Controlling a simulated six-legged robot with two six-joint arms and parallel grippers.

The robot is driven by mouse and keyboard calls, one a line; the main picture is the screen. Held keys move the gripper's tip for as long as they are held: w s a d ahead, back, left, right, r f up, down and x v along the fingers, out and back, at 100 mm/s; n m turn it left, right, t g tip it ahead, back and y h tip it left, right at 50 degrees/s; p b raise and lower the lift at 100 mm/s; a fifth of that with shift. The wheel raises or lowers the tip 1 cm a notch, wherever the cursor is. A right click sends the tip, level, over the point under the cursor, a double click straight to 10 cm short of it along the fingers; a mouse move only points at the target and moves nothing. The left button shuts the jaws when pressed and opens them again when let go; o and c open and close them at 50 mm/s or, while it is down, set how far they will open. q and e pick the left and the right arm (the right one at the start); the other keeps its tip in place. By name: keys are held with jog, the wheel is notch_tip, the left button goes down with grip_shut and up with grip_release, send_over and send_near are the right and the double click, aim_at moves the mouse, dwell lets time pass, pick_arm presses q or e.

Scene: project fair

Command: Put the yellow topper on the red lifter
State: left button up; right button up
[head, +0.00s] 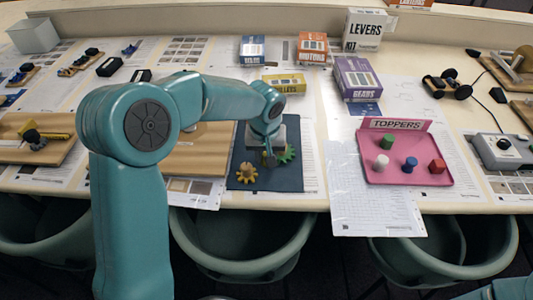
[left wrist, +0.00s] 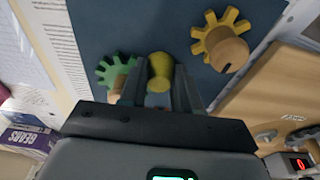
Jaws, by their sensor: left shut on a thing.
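My left gripper (head: 268,158) is over the dark blue mat (head: 290,181). In the left wrist view, its two fingers (left wrist: 163,82) are shut on the yellow topper (left wrist: 160,68), a small rounded yellow piece. In the head view the gripper and arm hide the topper. A green gear (head: 286,154) lies right beside the gripper; it also shows in the left wrist view (left wrist: 112,72). A yellow gear (head: 245,174) with a wooden knob (left wrist: 229,54) lies to the left on the mat. I cannot make out a red lifter in either view. My right gripper is out of view.
A pink toppers tray (head: 372,174) holds green (head: 387,142), white (head: 382,160), blue (head: 410,163) and red (head: 436,166) pieces. A wooden board (head: 200,160) lies left of the mat.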

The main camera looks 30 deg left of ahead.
pick_arm(q)
jog(key=shift+f, duration=0.1)
jog(key=o, duration=1)
jog(key=shift+o, duration=0.2)
